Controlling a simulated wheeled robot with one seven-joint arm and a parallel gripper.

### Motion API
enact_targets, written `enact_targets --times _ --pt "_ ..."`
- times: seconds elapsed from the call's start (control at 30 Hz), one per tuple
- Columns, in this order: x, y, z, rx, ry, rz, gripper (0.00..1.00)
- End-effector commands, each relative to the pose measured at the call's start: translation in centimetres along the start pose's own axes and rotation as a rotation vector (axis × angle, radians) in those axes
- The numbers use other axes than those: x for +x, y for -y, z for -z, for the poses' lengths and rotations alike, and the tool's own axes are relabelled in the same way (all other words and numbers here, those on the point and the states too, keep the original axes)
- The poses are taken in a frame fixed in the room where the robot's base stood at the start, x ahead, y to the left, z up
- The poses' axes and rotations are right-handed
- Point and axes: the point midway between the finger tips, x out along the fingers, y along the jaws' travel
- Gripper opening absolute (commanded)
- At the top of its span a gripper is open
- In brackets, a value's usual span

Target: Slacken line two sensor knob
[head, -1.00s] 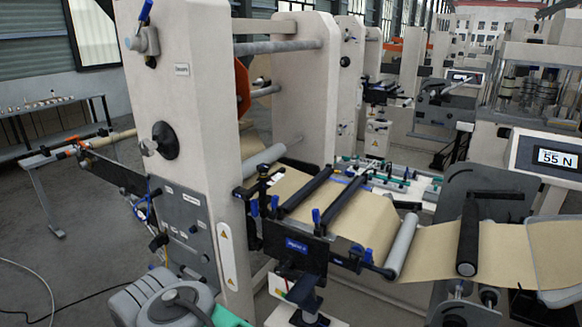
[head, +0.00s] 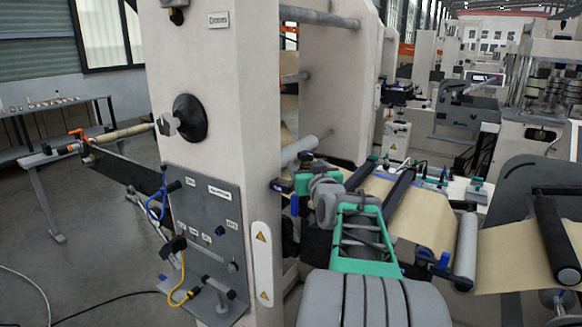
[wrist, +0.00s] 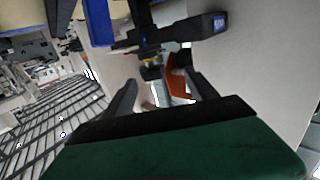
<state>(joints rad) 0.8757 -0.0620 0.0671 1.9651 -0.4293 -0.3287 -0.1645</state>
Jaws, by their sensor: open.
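In the wrist view, a black sensor-like block (wrist: 190,32) with a blue label stands ahead of my gripper. A small dark knob-like part (wrist: 151,70) with a brassy collar hangs below it; I cannot tell for sure that it is the line two sensor knob. My gripper (wrist: 163,88) is open, its two dark fingers apart on either side of that part's lower end, with no clear contact. In the head view, my grey and green arm covers most of the web guide (head: 400,265), and my fingertips cannot be made out.
A pale machine column (head: 220,110) with a grey panel (head: 205,215) stands left of my arm. Brown kraft web (head: 425,215) runs over rollers to the right. Cables hang at the panel's foot. Open floor lies at the left.

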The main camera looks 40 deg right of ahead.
Motion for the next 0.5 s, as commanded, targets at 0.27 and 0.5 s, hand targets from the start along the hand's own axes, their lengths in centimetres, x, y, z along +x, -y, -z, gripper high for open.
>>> enact_targets --times 0.27,0.5 --pt "3.9 -0.9 1.0 0.003 -0.037 -0.008 0.67" --pt "7.6 -0.8 1.0 0.003 -0.037 -0.008 0.67"
